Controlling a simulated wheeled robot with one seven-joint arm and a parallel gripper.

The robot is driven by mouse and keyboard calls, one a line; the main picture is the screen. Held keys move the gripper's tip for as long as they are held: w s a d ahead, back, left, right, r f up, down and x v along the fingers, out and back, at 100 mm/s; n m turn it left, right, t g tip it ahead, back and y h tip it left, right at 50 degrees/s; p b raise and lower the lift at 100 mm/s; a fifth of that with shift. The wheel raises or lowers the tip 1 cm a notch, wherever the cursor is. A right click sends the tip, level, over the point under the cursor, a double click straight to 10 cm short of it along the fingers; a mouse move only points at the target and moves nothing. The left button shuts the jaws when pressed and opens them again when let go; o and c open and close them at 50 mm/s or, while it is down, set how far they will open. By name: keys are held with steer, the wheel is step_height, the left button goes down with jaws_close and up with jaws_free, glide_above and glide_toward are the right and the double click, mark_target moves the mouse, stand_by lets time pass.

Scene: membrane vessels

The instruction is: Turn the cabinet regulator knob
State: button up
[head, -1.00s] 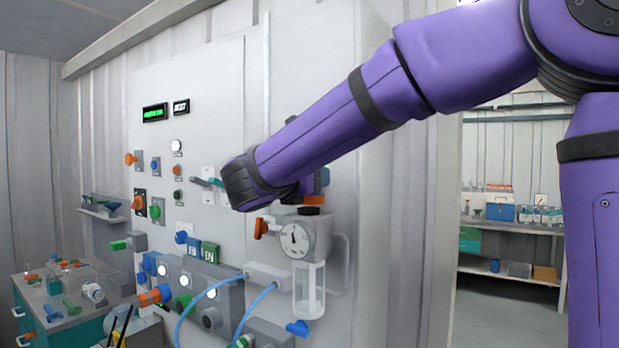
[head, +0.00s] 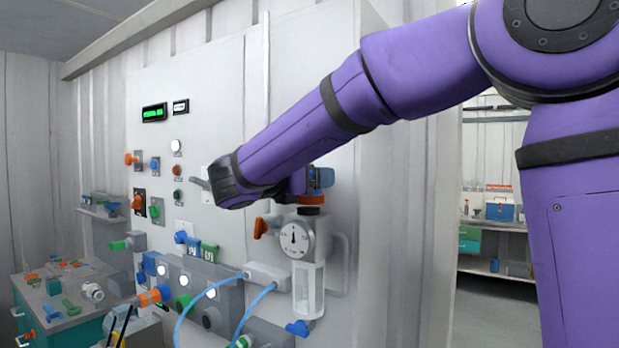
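The cabinet regulator has a white round gauge (head: 294,238) on its front and a clear bowl (head: 308,290) below. On its top is a black collar (head: 311,211) with an orange ring (head: 312,199) above it. A blue part (head: 321,178) sits just over the ring, beside the end of my purple arm; I cannot tell whether it is the knob's top or part of my gripper. My arm reaches in from the right, bends at a black-banded joint in front of the panel, and its short end link points right towards the blue part. My gripper's fingers cannot be made out.
An orange valve handle (head: 261,228) sticks out left of the gauge. Blue hoses (head: 257,310) loop from a grey block (head: 267,274) below. A grey lever (head: 199,184) stands close to my arm's bent joint. A cluttered bench (head: 60,322) is at lower left.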

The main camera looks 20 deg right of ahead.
steer(key=v, duration=1.1)
